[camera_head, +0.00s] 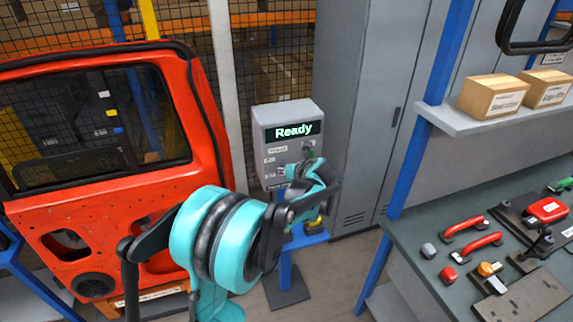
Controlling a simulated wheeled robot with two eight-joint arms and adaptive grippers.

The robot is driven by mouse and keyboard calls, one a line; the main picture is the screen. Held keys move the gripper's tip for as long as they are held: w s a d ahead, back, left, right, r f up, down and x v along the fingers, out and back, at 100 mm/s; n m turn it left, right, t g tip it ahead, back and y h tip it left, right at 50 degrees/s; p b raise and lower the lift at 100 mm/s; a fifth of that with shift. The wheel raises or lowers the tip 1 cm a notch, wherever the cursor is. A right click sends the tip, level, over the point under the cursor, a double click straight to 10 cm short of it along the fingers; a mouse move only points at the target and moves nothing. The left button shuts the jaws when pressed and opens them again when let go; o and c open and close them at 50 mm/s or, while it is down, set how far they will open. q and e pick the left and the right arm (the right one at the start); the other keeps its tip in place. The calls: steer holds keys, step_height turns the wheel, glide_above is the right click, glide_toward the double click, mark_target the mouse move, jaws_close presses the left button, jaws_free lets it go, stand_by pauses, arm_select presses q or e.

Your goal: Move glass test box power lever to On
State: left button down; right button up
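The glass test box (262,135) is a grey box on a blue post with a dark foot. Its screen (294,131) reads "Ready" in pale green. Small white labels and controls sit below the screen. A dark, greenish part (308,151) shows on the right of its face; I cannot tell whether it is the power lever. My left arm comes up from the bottom, and its gripper (300,172) is at the lower right of the box face, covering part of it. Its fingers are too small and covered to read, and contact is unclear. My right gripper is not in view.
A red car door (190,120) stands at the left. A grey cabinet (360,110) is behind the box. At the right, a workbench (410,235) holds red handles and other parts, below a shelf (455,122) with cartons. A blue upright (415,130) stands between.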

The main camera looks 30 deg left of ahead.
arm_select(q)
steer(key=shift+w+a+r+g+h+p, duration=0.15)
steer(key=shift+r+g+h+p, duration=0.45)
steer(key=shift+g+h+p, duration=0.65)
steer(key=c, duration=1.3)
jaws_free()
steer(key=shift+c, duration=0.2)
steer(key=v, duration=1.2)
steer(key=shift+s, duration=0.2)
steer(key=shift+f, duration=0.2)
